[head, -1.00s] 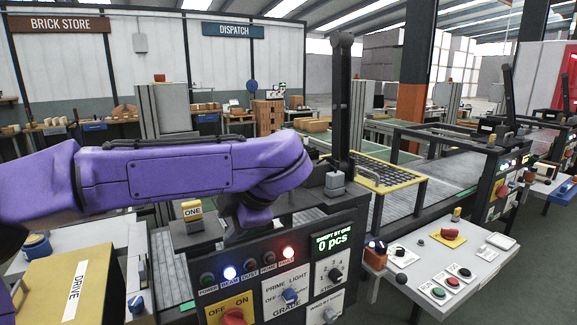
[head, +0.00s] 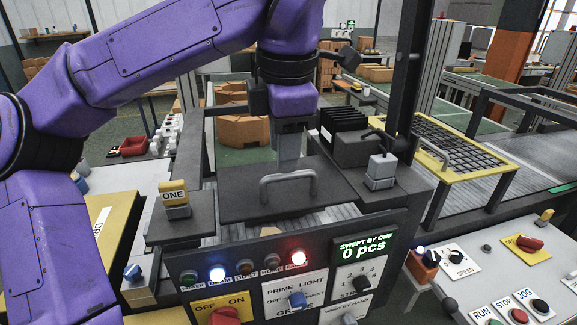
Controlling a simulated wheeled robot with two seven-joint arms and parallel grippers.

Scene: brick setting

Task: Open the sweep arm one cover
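The dark grey cover plate (head: 245,205) with a grey bar handle (head: 288,180) lies behind the front control panel, beside the yellow block marked ONE (head: 173,193). Pale slats show below its front edge. I cannot tell whether it is slightly raised. My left gripper (head: 288,165) comes down from above, with its grey finger part just behind the handle in the picture. The fingers overlap edge-on, so I cannot tell whether they are open or shut, or touching the handle. My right gripper is out of view.
The control panel (head: 255,288) has a display reading 0 pcs, with a white and a red lamp lit. A dark upright post (head: 405,80) and a black slotted block (head: 345,137) stand right of the cover. A yellow-framed grid (head: 450,145) lies farther right.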

